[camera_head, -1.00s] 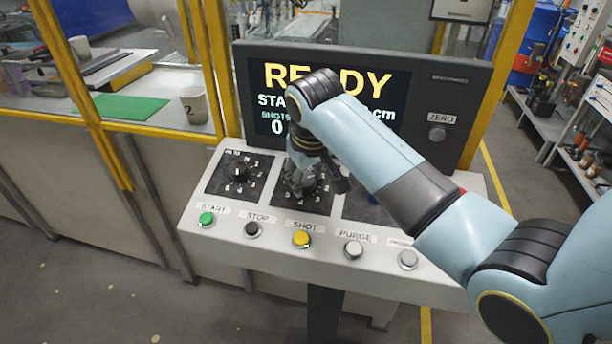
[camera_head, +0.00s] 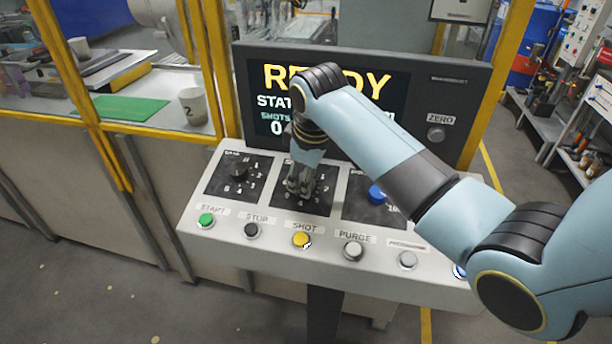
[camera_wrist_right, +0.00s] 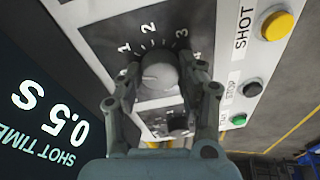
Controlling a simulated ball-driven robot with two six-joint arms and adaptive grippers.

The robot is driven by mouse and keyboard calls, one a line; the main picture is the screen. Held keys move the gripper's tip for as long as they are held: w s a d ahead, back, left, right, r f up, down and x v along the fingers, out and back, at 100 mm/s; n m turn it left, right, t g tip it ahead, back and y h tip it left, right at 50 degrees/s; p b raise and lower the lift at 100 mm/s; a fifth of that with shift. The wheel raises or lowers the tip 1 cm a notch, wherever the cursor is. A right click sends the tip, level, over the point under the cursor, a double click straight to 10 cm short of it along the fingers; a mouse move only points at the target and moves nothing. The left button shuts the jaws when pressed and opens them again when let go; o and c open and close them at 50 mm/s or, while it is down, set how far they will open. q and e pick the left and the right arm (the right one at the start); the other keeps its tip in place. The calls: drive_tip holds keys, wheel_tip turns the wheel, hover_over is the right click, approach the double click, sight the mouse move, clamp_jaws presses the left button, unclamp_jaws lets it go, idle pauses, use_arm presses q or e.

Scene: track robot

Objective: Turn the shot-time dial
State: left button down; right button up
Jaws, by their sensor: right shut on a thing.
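The shot-time dial is a grey round knob (camera_wrist_right: 160,74) on a black plate with a white number scale, seen in the right wrist view. In the head view it is the middle dial and my gripper hides most of it. My right gripper (camera_head: 301,186) points down onto it. In the wrist view the fingers of my right gripper (camera_wrist_right: 165,76) stand on both sides of the knob and are shut on it. The screen (camera_wrist_right: 38,115) reads SHOT TIME 0.5 S in that view. My left gripper is not in view.
A left dial (camera_head: 237,170) and a blue knob (camera_head: 377,193) flank the middle dial. Below them is a row of buttons: green START (camera_head: 206,220), black STOP (camera_head: 252,230), yellow SHOT (camera_head: 302,239), white PURGE (camera_head: 353,250). The READY screen (camera_head: 262,98) stands behind, partly covered by my arm.

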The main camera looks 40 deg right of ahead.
idle(0.3)
drive_tip(key=o, duration=1.1)
drive_tip(key=shift+o, duration=0.2)
drive_tip(key=v, duration=1.2)
